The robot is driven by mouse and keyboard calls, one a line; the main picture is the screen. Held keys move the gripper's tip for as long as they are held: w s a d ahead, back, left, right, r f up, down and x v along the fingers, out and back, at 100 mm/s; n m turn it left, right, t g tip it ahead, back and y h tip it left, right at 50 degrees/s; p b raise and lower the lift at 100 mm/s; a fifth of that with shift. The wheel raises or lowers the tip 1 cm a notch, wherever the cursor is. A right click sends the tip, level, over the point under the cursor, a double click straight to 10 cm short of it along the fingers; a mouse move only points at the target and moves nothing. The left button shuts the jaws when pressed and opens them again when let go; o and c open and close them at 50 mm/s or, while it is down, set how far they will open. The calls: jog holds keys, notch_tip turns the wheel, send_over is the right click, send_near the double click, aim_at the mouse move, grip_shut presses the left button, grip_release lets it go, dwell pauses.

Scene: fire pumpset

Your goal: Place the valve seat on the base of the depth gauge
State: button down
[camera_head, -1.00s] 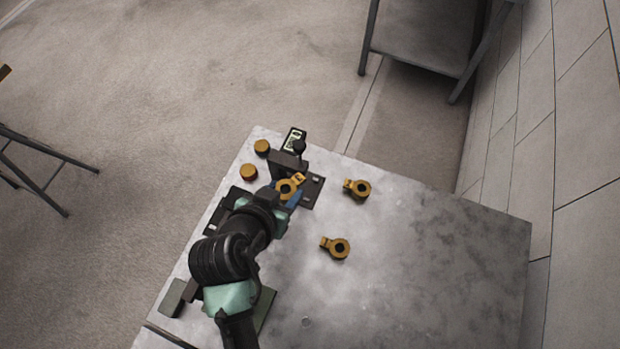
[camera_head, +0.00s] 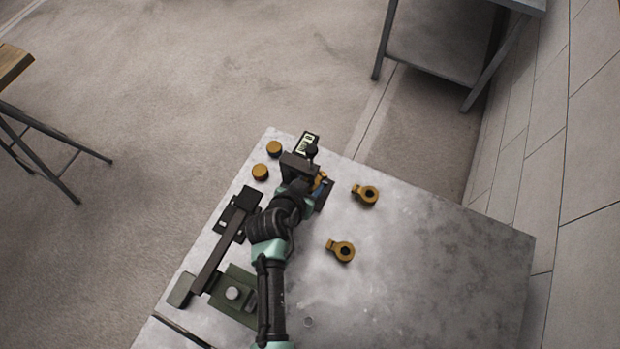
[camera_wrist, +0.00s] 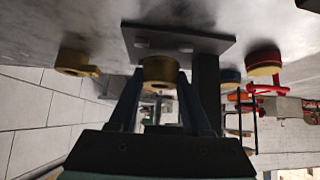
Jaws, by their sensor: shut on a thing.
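The depth gauge (camera_head: 306,146) stands near the table's far left corner, with a small display on top and a dark base plate (camera_head: 326,196). My gripper (camera_head: 312,188) is at this base, and my wrist hides much of it. A bit of the brass valve seat (camera_head: 320,181) shows beside the gripper. In the wrist view, my gripper (camera_wrist: 160,88) is shut on the valve seat (camera_wrist: 159,70), a brass ring between the two fingers. The dark base plate (camera_wrist: 180,40) appears right by the ring. I cannot tell whether they touch.
Two more brass seats with side tabs (camera_head: 365,194) (camera_head: 341,250) lie to the right. Two round brass pieces (camera_head: 274,148) (camera_head: 260,172) stand left of the gauge. A dark long-armed fixture (camera_head: 212,256) and green block (camera_head: 240,296) lie on the left. The table's right side is clear.

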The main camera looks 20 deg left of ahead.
jog(key=shift+w+f, duration=0.45)
jog(key=shift+f, duration=0.1)
jog(key=shift+f, duration=0.25)
jog(key=c, duration=0.6)
grip_release()
jog(key=shift+s+r, duration=0.1)
jog(key=shift+r, duration=0.1)
jog(key=shift+s+r, duration=0.35)
jog(key=shift+r, duration=0.05)
jog(key=v, duration=1.1)
